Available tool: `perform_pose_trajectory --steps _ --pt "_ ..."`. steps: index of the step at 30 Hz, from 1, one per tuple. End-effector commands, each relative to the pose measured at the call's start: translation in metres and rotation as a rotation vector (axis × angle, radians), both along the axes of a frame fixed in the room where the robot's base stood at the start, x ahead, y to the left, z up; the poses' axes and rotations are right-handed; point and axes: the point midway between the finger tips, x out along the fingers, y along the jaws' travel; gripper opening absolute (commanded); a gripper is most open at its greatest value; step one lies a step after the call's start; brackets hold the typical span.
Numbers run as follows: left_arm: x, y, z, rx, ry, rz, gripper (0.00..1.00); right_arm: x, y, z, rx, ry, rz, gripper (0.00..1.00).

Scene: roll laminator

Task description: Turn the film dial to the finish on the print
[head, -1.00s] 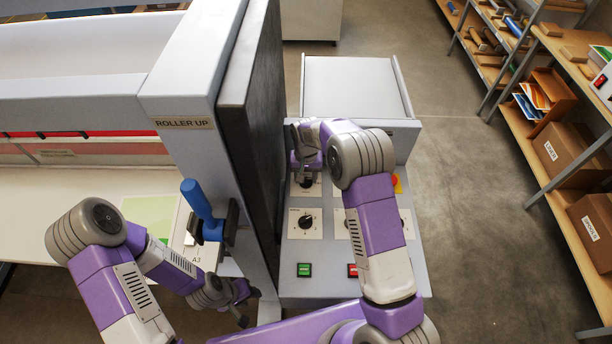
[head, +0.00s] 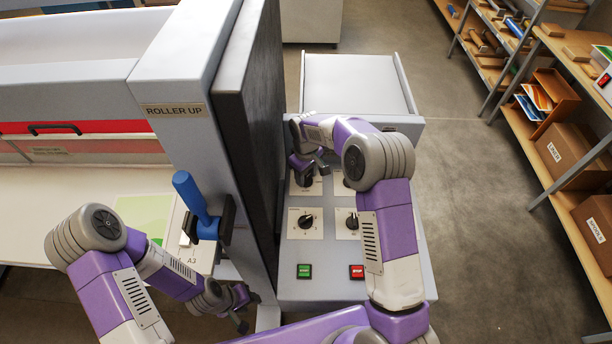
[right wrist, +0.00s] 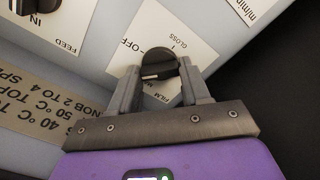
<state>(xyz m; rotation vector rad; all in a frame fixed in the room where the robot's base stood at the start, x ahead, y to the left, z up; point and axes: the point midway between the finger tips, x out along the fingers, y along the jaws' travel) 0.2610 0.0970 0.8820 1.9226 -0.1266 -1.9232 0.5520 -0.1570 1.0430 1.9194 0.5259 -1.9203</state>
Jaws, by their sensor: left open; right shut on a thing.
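The film dial (right wrist: 158,64) is a black round knob on a white plate marked GLOSS, OFF and a partly covered word starting MA. My right gripper (right wrist: 160,84) is shut on it, one finger on each side. A white mark shows on the knob's side nearest the gripper. In the head view the dial (head: 304,183) is partly covered by my right gripper (head: 305,166). The print (head: 148,214), a green and white sheet, lies on the feed table at left. My left gripper (head: 243,312) is open and empty, low beside the machine. The print's finish is not readable.
Other black dials (head: 307,222), a green button (head: 304,271) and a red button (head: 357,271) share the panel. A blue-handled lever (head: 196,200) stands left of the dark side plate (head: 252,110). Shelves (head: 545,110) line the right; the floor between is clear.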

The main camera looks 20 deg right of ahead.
Motion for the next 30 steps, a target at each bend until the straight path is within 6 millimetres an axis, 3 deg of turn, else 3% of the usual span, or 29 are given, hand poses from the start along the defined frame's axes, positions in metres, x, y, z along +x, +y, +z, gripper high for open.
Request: perform_pose_trajectory --steps 18,30 --pt "0.0000 0.0000 -0.0077 0.000 0.000 0.000 0.43 0.0006 -0.0002 0.0009 0.000 -0.002 0.552 0.16" --pt "0.0001 0.0000 -0.0079 0.000 0.000 0.000 0.43 0.0005 -0.0001 0.0013 0.000 -0.001 0.740 0.16"
